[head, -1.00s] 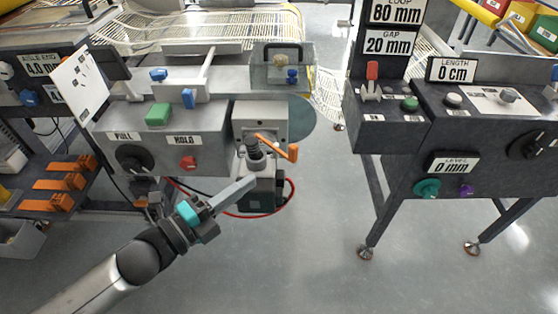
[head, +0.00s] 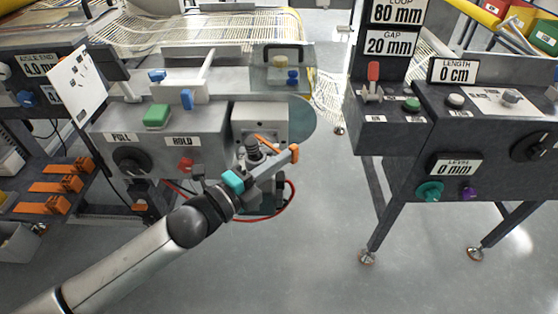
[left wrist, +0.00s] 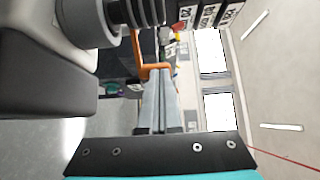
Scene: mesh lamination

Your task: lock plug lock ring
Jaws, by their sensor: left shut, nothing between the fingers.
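A dark ribbed plug (head: 253,147) stands at the front of the grey machine's right end, with an orange lever (head: 267,144) beside it. I cannot make out a separate lock ring. My left gripper (head: 283,162) is shut and empty, its fingers lying across the front of the plug with the tips near the lever's orange end. In the left wrist view the shut fingers (left wrist: 158,80) point at an orange bar (left wrist: 155,70), and a black ribbed part (left wrist: 133,12) fills the top. I cannot tell whether the fingers touch the orange bar. My right gripper is not in view.
The grey machine (head: 205,125) carries a green button (head: 157,116) and a red knob (head: 186,165). A red cable (head: 289,203) loops below the plug. A dark control console (head: 470,150) stands to the right, with open floor (head: 325,220) between.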

